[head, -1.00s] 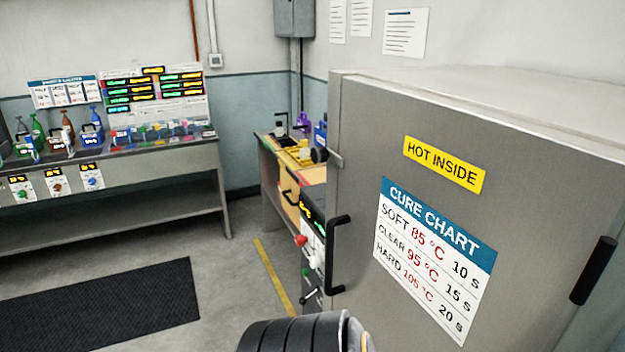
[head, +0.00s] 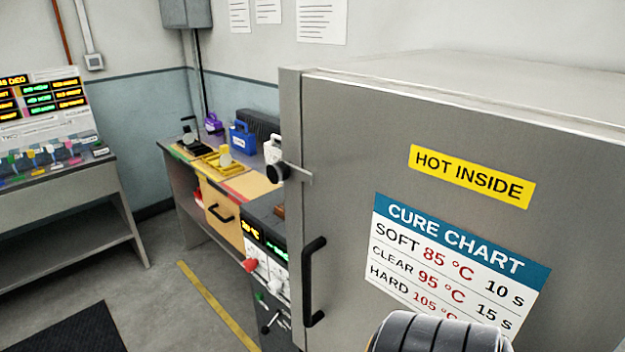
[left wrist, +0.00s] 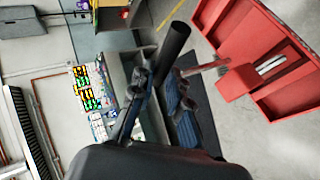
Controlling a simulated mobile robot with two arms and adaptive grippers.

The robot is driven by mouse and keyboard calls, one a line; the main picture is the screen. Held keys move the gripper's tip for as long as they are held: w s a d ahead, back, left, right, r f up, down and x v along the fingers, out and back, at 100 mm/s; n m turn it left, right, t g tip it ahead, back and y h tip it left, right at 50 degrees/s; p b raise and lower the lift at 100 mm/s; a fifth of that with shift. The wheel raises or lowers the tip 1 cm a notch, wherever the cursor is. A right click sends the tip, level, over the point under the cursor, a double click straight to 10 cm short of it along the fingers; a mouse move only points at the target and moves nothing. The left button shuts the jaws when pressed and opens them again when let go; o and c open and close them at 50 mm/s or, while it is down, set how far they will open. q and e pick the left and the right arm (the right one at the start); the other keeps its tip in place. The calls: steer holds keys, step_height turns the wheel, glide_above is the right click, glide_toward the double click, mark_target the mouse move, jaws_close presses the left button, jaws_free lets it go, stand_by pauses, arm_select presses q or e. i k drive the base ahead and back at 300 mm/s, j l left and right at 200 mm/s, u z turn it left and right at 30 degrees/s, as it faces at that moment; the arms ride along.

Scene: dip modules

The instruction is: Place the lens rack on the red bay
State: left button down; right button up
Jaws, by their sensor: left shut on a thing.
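In the left wrist view my left gripper (left wrist: 150,85) is shut on a black cylinder (left wrist: 173,45), which sticks out beyond the fingers. Dark bluish slabs show beside it; I cannot tell whether they belong to the held thing or whether it is the lens rack. In the head view the back bench (head: 255,186) carries a black tray, a yellow tray (head: 222,162) and a reddish strip near its front. I cannot tell for sure whether that strip is the red bay; the oven hides part of the bench. My right gripper is not in view.
A large grey oven (head: 330,130) with a cure chart (head: 450,255) fills the right. A control unit (head: 265,260) with knobs stands beside it. A blue case (head: 243,140) is on the back bench. Open floor with a yellow line (head: 215,305) lies left. A red structure (left wrist: 265,50) shows in the wrist view.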

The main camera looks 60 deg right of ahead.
mark_target(259, 186)
steer(key=i+z, duration=0.7)
steer(key=i, duration=0.15)
steer(key=i+j+z, duration=0.15)
steer(key=i+z, duration=0.45)
steer(key=z, duration=0.2)
steer(key=i+j+z, duration=0.2)
steer(key=z, duration=0.3)
steer(key=i+j+z, duration=0.3)
steer(key=z, duration=0.15)
